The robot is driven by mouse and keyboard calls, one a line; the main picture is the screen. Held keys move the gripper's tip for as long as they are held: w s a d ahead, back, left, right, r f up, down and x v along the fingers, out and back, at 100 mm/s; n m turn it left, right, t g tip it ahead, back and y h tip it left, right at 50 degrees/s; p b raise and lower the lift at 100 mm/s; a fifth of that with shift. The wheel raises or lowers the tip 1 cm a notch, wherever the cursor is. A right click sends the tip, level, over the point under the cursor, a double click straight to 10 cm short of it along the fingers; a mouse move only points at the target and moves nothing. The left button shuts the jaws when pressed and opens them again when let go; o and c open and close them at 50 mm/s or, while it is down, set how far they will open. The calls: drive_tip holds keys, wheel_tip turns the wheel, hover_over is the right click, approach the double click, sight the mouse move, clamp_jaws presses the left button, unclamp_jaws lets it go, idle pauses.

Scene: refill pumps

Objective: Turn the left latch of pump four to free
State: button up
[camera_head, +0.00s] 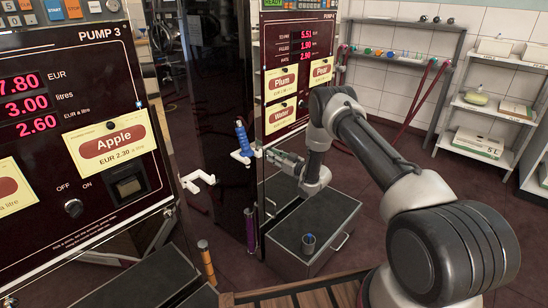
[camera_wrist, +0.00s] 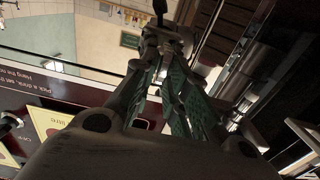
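Pump four (camera_head: 298,75), marked PUMP 4, stands in the middle of the head view with Plum, Pear and Water labels. At its left edge is a white bracket-like part (camera_head: 244,156), with an upright blue handle (camera_head: 242,136) just above it. I cannot tell surely which part is the left latch. My gripper (camera_head: 275,158) reaches in from the right, its tips close to the white part. In the wrist view my gripper's fingers (camera_wrist: 166,48) draw close together near a dark upright piece (camera_wrist: 160,10). Whether they touch or grip it is not clear.
Pump 3 (camera_head: 100,115) fills the left, with another white bracket (camera_head: 197,181) at its edge. Shelves (camera_head: 490,110) stand at the right. A wooden edge (camera_head: 300,290) lies in front.

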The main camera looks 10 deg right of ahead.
clamp_jaws()
drive_tip(key=shift+m, duration=0.3)
drive_tip(key=shift+w+d+f+m, duration=0.15)
drive_tip(key=shift+d+f+m, duration=0.05)
drive_tip(key=shift+m, duration=2.65)
drive_tip(key=shift+w+d+f+m, duration=0.15)
drive_tip(key=shift+f+m, duration=0.1)
drive_tip(key=shift+m, duration=2.65)
drive_tip(key=shift+w+d+f+m, duration=0.1)
drive_tip(key=shift+d+f+m, duration=0.1)
drive_tip(key=shift+m, duration=2.65)
drive_tip(key=o, duration=0.5)
unclamp_jaws()
